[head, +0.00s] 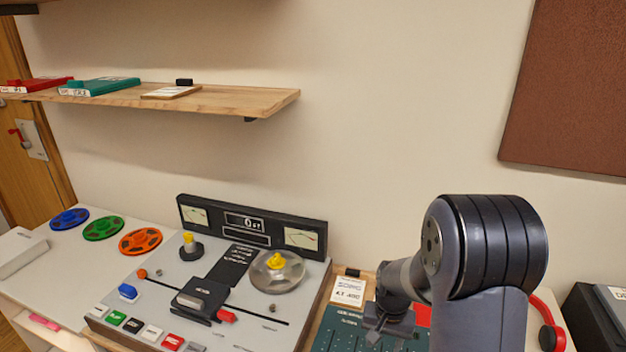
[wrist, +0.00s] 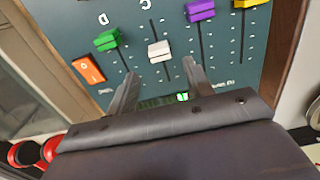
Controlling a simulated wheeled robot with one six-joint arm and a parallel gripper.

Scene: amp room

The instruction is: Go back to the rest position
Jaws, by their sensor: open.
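My gripper (wrist: 160,88) is open in the wrist view, with its two fingers apart and nothing between them but the mixer panel behind. In the head view my gripper (head: 388,322) is low at the right, over the dark green mixer panel (head: 345,335), partly hidden by my own arm. In the wrist view the panel (wrist: 130,35) carries a green slider cap (wrist: 107,40), a white cap (wrist: 160,50), a purple cap (wrist: 199,10) and an orange rocker switch (wrist: 89,70). I cannot tell how far the fingers are above the panel.
A tape machine (head: 235,268) stands left of the mixer. Blue, green and orange reels (head: 140,241) lie on the white table. A wooden shelf (head: 220,98) juts from the wall above. Red headphones (head: 548,325) lie at right.

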